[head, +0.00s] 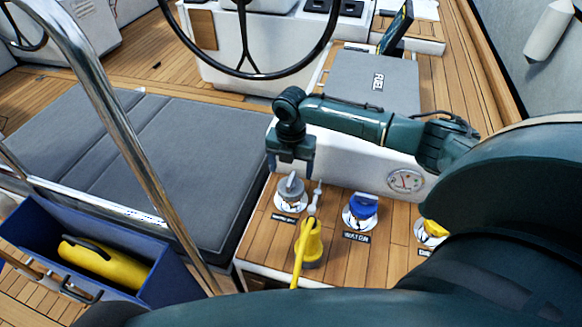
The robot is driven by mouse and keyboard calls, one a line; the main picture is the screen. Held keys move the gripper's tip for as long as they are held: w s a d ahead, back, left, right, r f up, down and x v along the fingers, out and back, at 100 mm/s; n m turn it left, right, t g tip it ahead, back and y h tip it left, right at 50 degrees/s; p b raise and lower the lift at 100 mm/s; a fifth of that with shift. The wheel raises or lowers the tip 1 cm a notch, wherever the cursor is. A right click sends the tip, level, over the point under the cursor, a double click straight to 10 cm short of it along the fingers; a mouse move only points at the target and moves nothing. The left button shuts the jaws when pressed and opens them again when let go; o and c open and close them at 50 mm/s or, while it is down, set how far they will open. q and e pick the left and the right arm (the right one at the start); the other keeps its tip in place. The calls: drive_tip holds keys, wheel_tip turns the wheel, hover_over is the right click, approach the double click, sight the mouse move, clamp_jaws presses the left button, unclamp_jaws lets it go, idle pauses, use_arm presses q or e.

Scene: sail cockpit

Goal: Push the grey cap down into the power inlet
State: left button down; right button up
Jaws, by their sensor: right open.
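The grey cap (291,187) sits at a round chrome deck fitting, the power inlet (291,204), on the teak side deck. Its handle stands up, and I cannot tell how deep the cap sits. The label in front of the fitting is too small to read. My right gripper (291,171) points down just above the grey cap, its two fingers apart and empty. The fingertips are near the cap's top; I cannot tell whether they touch it. My left gripper is not in view.
A yellow plug (310,243) with a yellow cable stands just in front of the inlet. A blue water cap (363,208) and a yellow cap (433,230) are to the right. A white wall with a gauge (406,181) rises behind. A steel rail (120,140) crosses at left.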

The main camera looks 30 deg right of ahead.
drive_tip(key=shift+r, duration=1.85)
